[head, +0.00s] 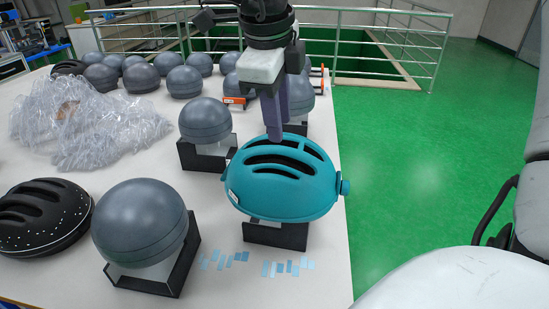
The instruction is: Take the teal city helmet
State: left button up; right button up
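The teal city helmet (285,200) is in the right front of the head view, above a black stand (275,235) near the table's right edge. It has dark vent slots on top and a round teal knob on its right side. My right gripper (276,136) points down from above, its purplish fingers at the helmet's upper rear edge by the vents. The fingers overlap in this view, so I cannot tell whether they are open or shut, or whether they grip the helmet. My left gripper is not in view.
A grey ball (140,220) on a black stand and a black helmet (40,215) are at the left front. Another grey ball (205,118) stands behind. Clear crumpled wrap (85,120) and several balls fill the back. Blue strips (287,268) lie in front. Green floor is free at right.

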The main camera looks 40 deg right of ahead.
aim_at(284, 149)
jog(key=x, duration=0.6)
jog(key=shift+s+d+f+p, duration=0.15)
jog(key=shift+s+f+p, duration=0.05)
jog(key=shift+f+p, duration=0.2)
grip_shut()
